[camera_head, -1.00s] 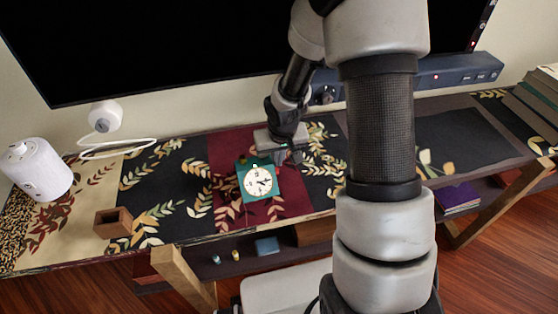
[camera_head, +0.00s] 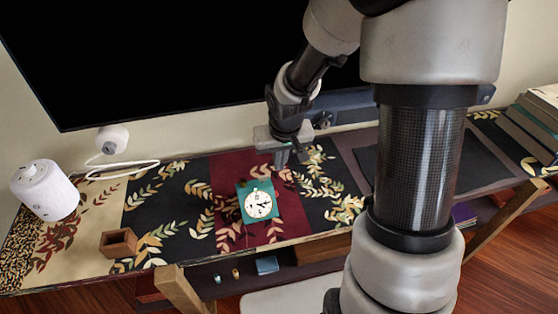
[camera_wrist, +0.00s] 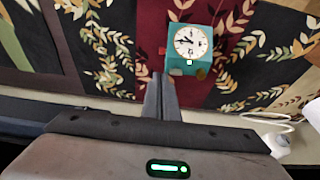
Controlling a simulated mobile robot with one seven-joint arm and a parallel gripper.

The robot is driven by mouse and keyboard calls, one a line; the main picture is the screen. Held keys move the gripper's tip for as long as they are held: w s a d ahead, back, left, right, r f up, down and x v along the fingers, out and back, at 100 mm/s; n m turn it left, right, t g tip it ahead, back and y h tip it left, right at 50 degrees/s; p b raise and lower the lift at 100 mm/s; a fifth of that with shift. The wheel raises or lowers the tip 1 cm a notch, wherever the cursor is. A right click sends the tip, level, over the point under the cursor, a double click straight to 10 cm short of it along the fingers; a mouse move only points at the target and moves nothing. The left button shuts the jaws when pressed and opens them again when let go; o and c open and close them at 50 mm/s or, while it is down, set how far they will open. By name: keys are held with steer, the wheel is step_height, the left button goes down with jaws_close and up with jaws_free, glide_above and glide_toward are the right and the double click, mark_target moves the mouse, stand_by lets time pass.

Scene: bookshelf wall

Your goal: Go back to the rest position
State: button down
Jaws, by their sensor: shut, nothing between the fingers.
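My gripper (camera_head: 282,158) is shut and empty, raised above the patterned tabletop behind the clock in the head view. In the wrist view the two fingers of my gripper (camera_wrist: 161,80) meet at the middle. A teal clock (camera_head: 259,203) with a white round face lies on the dark red band of the table cover, apart from the fingers. It also shows in the wrist view (camera_wrist: 205,60), just beyond the fingertips.
A white cylindrical speaker (camera_head: 45,190) and a small brown wooden box (camera_head: 118,243) stand at the left. A large black screen (camera_head: 170,60) rises behind the table. Stacked books (camera_head: 535,120) sit at the far right. Small items lie on the lower shelf.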

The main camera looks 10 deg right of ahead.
steer(key=s+d+r+h, duration=0.15)
steer(key=s+r, duration=0.45)
steer(key=r, duration=0.6)
steer(key=s+a+r+t+y, duration=0.1)
steer(key=s+r+t+y, duration=0.1)
steer(key=s+r, duration=0.95)
steer(key=w+r+p+v, duration=0.1)
steer(key=w+p+v, duration=0.1)
steer(key=p+v, duration=0.9)
steer(key=p, duration=0.2)
steer(key=shift+a+r+p, duration=0.3)
steer(key=shift+r, duration=0.05)
steer(key=shift+w+h, duration=0.15)
steer(key=shift+h, duration=0.1)
